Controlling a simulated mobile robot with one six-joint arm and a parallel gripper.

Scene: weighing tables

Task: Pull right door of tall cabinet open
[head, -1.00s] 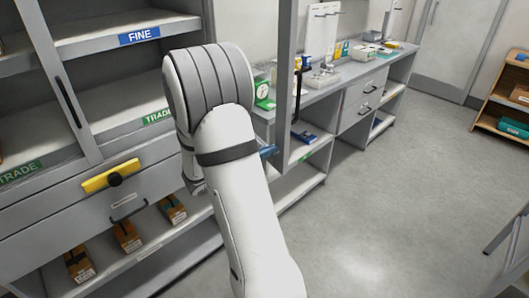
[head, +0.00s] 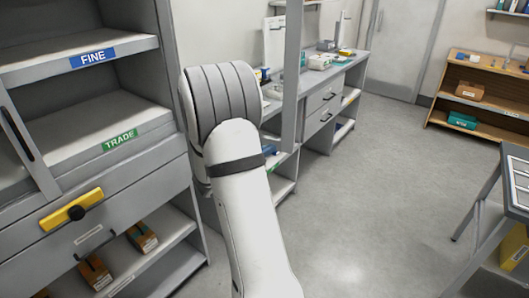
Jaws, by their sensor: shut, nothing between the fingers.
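The tall grey cabinet (head: 170,75) stands at the left, with FINE and TRADE labels on its shelf edges. Its right compartment is uncovered and its shelves show bare. The right door (head: 293,75) stands swung out, seen nearly edge-on as a narrow grey upright right of my arm. Its handle does not show now. The left door (head: 35,150), with a dark upright handle, is at the left edge. My white arm rises between the cabinet opening and the right door. My gripper is hidden behind the arm, so its contact with the door cannot be seen.
A yellow holder (head: 72,211) with a black knob is on the cabinet's drawer front. Small boxes (head: 143,237) sit on the shelf below. A long bench (head: 335,75) with drawers runs behind the door. A table (head: 516,165) stands at the right. The middle floor is clear.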

